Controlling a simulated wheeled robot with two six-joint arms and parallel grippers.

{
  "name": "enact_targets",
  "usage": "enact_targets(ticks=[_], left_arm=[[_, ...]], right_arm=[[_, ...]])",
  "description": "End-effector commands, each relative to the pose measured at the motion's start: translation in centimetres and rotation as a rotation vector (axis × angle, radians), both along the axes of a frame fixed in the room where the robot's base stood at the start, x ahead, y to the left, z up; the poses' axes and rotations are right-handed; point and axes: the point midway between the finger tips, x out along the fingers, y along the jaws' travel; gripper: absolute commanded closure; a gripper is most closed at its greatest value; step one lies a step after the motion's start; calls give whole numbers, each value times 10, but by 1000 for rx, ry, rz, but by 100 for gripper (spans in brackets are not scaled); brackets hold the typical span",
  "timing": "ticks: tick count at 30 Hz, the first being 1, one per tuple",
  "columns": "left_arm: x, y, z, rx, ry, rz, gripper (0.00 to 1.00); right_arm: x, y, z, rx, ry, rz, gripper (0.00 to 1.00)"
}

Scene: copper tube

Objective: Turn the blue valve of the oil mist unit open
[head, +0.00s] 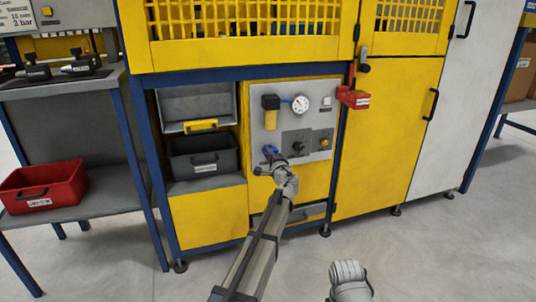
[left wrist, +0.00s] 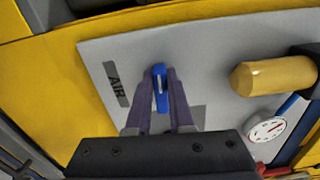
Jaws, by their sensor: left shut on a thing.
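The oil mist unit is a grey panel (head: 291,122) on the yellow machine front. The blue valve (head: 270,150) sits at the panel's lower left, and its blue lever also shows in the left wrist view (left wrist: 160,76). My left gripper (head: 272,160) reaches up to it from below. In the left wrist view, the two dark fingers (left wrist: 160,98) are shut on the lever, one on each side. The lever points nearly straight up in that view, beside the AIR label (left wrist: 117,83). The valve's body is mostly hidden.
The panel also carries a yellow-bowled filter (head: 270,113), a round gauge (head: 300,104) and a dark knob (head: 298,146). Left of it are a dark bin (head: 190,160) and a blue frame post. A red box (head: 352,97) juts out at upper right. The floor in front is clear.

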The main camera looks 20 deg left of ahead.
Motion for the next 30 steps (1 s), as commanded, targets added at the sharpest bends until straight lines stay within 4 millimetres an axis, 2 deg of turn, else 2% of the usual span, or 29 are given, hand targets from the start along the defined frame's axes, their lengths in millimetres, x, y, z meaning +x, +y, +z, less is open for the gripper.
enact_targets(ticks=[22, 23, 30], left_arm=[[-1, 0, -2, -68, -45, 2, 100], [-1, 0, -2, -68, -45, 2, 79], [-1, 0, -1, -67, -44, 1, 52]], right_arm=[[0, 0, -1, 0, 0, 0, 50], [0, 0, -1, 0, 0, 0, 50], [0, 0, -1, 0, 0, 0, 50]])
